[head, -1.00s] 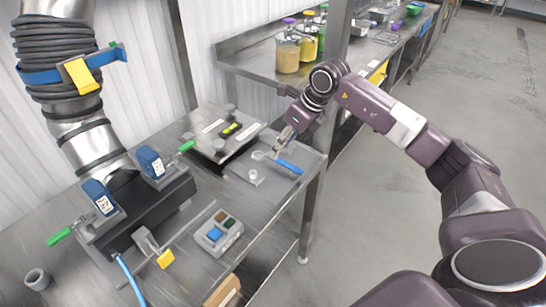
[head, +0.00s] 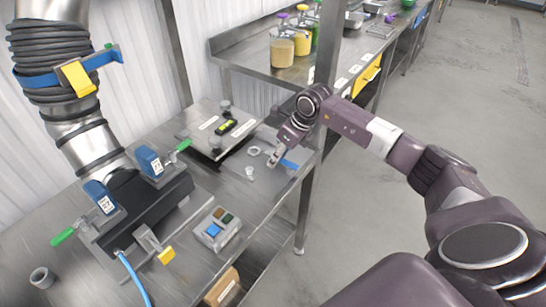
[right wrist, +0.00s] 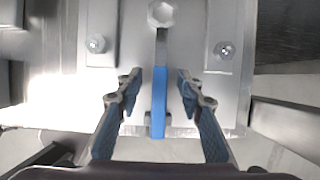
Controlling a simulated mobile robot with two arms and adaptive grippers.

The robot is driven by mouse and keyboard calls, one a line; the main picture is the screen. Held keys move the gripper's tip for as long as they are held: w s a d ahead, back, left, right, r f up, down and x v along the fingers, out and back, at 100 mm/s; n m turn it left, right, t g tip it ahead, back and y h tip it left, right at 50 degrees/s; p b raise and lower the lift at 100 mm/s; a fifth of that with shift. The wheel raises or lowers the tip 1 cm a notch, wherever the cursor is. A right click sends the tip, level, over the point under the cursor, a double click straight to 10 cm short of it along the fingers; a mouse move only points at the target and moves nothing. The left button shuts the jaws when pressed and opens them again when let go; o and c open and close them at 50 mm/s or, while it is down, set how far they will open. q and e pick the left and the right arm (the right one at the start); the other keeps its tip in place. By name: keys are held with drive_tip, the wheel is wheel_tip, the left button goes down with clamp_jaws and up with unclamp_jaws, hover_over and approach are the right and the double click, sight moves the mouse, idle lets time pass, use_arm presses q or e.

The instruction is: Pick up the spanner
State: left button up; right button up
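The spanner has a blue handle (head: 289,164) and lies on a grey metal plate (head: 262,181) at the right end of the near bench. In the right wrist view its blue handle (right wrist: 159,100) points toward me, with a dark shank running up to a pale hexagonal shape. My right gripper (head: 274,159) is low over the plate, partly covering the spanner in the head view. In the right wrist view my right gripper (right wrist: 156,80) is open, one finger on each side of the handle, with gaps on both sides. My left gripper is out of view.
A black block with blue clamps (head: 150,162), a button box (head: 217,229) and a raised plate with a yellow-green level (head: 228,127) share the bench. A bench post (head: 309,195) stands close to the right arm. Jars (head: 282,48) stand on the far bench.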

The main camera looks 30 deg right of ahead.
clamp_jaws()
drive_tip(key=shift+r, duration=0.2)
